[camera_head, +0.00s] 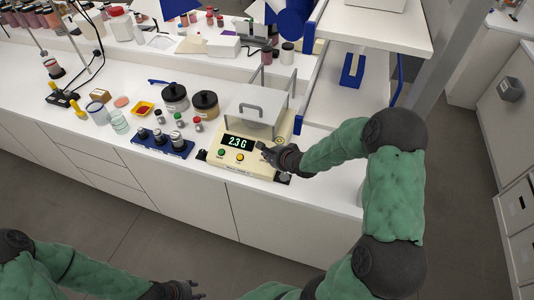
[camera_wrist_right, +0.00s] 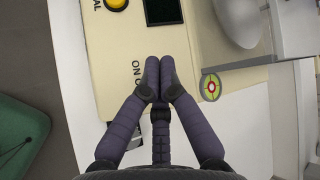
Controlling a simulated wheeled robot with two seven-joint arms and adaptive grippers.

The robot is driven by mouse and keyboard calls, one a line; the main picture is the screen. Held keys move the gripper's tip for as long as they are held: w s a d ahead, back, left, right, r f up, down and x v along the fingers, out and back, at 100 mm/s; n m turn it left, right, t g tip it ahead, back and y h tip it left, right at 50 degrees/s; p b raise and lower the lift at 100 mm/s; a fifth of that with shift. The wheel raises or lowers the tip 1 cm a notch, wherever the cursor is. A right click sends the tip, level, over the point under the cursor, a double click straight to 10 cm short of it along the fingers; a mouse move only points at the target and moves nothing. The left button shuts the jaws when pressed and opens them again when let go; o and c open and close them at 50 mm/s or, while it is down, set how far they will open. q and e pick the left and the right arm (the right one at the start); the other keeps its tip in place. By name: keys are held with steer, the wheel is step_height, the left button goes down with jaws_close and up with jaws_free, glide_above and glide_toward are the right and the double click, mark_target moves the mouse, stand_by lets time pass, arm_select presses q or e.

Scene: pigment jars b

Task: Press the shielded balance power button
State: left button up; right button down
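The shielded balance (camera_head: 215,162) is a cream unit on the white bench, with a clear shield and handle (camera_head: 265,107) on top. Its dark display (camera_head: 238,142) is lit and reads 2.3 G. A green button (camera_head: 222,153) and a yellow button (camera_head: 240,157) sit below it. My right gripper (camera_head: 264,148) is over the panel right of the display. In the right wrist view its fingers (camera_wrist_right: 152,68) are together and empty, beside a partly covered "ON" label; any button there is hidden. Contact cannot be judged. My left gripper (camera_head: 188,290) is low, over the floor, away from the bench.
A blue rack (camera_head: 163,145) with several dark-topped items stands left of the balance. Two dark-lidded jars (camera_head: 174,97) are behind it. A round level (camera_wrist_right: 211,87) is near the right fingers. A shelf unit (camera_head: 345,95) stands at right. Floor before the bench is clear.

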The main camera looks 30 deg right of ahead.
steer(key=shift+r, duration=0.1)
step_height(320, 180, up, 6)
steer(key=s+a+p, duration=0.1)
steer(key=p, duration=0.4)
steer(key=shift+s+a+f, duration=0.2)
steer(key=shift+a, duration=0.15)
stand_by(0.8)
